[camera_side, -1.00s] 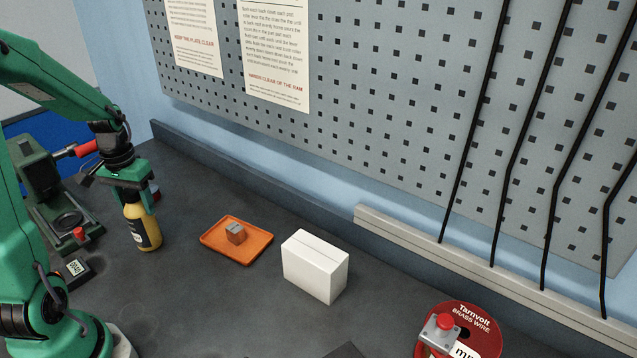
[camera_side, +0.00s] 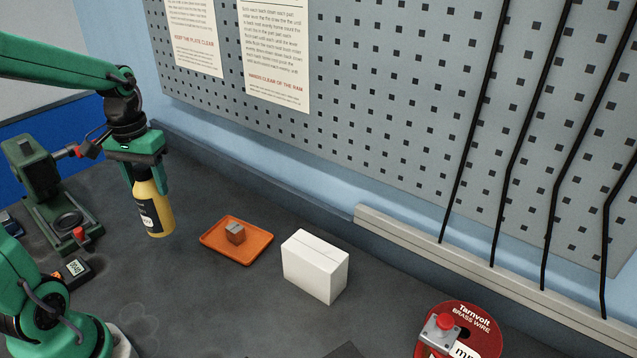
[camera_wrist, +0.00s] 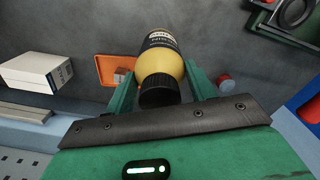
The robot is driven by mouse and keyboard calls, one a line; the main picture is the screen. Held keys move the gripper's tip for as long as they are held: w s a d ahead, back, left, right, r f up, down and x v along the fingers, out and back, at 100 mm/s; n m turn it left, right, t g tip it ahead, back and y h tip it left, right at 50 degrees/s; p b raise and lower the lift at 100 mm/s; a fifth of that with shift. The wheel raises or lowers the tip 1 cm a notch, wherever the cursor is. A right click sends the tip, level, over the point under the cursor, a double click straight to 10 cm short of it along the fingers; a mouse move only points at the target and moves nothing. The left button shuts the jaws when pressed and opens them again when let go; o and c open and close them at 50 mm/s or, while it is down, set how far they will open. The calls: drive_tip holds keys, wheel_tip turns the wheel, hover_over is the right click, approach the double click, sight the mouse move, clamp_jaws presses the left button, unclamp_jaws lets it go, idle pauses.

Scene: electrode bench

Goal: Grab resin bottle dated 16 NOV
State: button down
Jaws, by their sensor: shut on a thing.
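A yellow resin bottle (camera_side: 163,220) with a dark label and black cap is upright between the green fingers of my gripper (camera_side: 151,186) in the side view. My gripper is shut on its upper part from above. The bottle appears to hang above the dark bench top. In the wrist view the bottle (camera_wrist: 163,62) points away from me, its black cap close to my gripper. Its label shows in part; I cannot read the full date in either view.
An orange tray (camera_side: 260,254) with a small brown-grey block (camera_side: 235,233) lies right of the bottle, then a white box (camera_side: 315,266). A green press (camera_side: 45,190) and a small dark meter (camera_side: 72,271) stand left. A red wire spool (camera_side: 480,320) is at front right. The middle bench is clear.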

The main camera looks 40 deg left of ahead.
drive_tip(key=shift+w+d+r, duration=0.2)
drive_tip(key=shift+d+r, duration=0.45)
drive_tip(key=shift+d, duration=0.35)
drive_tip(key=shift+w+d+r, duration=0.15)
drive_tip(key=shift+d+r, duration=0.45)
drive_tip(key=shift+d, duration=0.35)
drive_tip(key=shift+w, duration=0.15)
